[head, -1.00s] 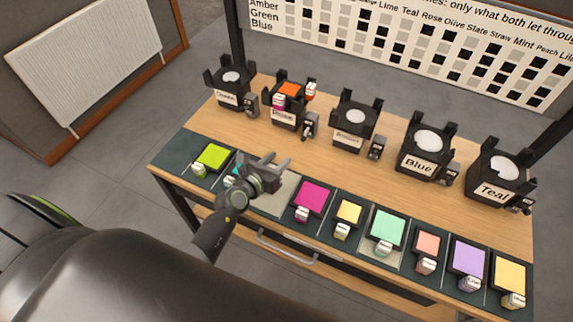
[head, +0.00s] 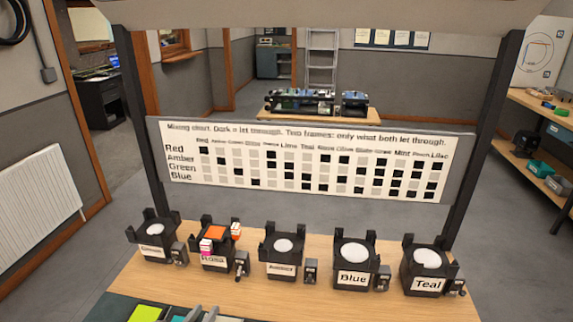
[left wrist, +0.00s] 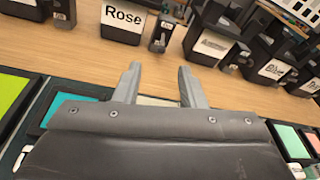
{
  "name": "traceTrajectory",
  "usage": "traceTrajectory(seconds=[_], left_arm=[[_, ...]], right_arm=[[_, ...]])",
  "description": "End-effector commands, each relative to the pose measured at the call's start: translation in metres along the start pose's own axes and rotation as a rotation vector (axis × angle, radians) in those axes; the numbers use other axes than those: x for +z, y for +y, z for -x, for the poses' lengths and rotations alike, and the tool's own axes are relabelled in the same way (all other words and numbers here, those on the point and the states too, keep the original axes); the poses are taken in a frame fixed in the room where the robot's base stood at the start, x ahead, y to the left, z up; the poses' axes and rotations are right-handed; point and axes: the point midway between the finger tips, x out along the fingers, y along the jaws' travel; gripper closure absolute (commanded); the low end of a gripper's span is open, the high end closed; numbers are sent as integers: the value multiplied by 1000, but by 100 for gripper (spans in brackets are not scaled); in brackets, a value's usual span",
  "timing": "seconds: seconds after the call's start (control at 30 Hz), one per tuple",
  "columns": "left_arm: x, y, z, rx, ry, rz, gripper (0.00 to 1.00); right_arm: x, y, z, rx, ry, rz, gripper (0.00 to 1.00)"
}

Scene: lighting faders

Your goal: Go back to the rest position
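My left gripper (head: 204,314) just shows at the bottom edge of the head view, over the near side of the table (head: 260,244). In the left wrist view my left gripper (left wrist: 158,80) is open, its two fingers apart with nothing between them. It points across the table toward the Rose lamp box (left wrist: 122,18). A teal gel frame (left wrist: 68,103) lies to the left of the fingers, partly hidden by the gripper body. My right gripper is in neither view.
Five lamp boxes stand in a row, among them Rose (head: 214,260), Blue (head: 352,278) and Teal (head: 428,285). Rose holds an orange gel (head: 214,232) with tags sticking up. A mixing chart (head: 310,160) hangs behind them between dark posts. A lime gel (head: 145,313) lies front left.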

Motion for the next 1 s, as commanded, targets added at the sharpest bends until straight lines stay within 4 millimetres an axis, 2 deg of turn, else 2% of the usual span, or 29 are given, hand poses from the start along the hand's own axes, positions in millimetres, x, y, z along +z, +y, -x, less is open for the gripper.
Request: traceTrajectory(seconds=[0.13, 0.23, 0.3, 0.43, 0.57, 0.7, 0.83, 1.0], left_arm=[[42, 15, 24, 77, -193, 265, 63], [72, 35, 51, 150, -352, 514, 63], [86, 51, 72, 205, -452, 692, 63], [96, 80, 112, 317, -611, 1026, 63], [87, 103, 152, 447, -731, 1359, 63], [62, 113, 192, 617, -809, 1708, 63], [30, 105, 225, 805, -827, 2005, 63], [-3, 77, 257, 1044, -777, 2275, 63]], right_arm=[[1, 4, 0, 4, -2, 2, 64], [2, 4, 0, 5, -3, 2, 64], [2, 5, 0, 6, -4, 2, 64], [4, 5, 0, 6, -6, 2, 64], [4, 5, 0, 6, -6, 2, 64], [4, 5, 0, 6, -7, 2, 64], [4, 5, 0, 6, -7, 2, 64], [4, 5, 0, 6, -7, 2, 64]])
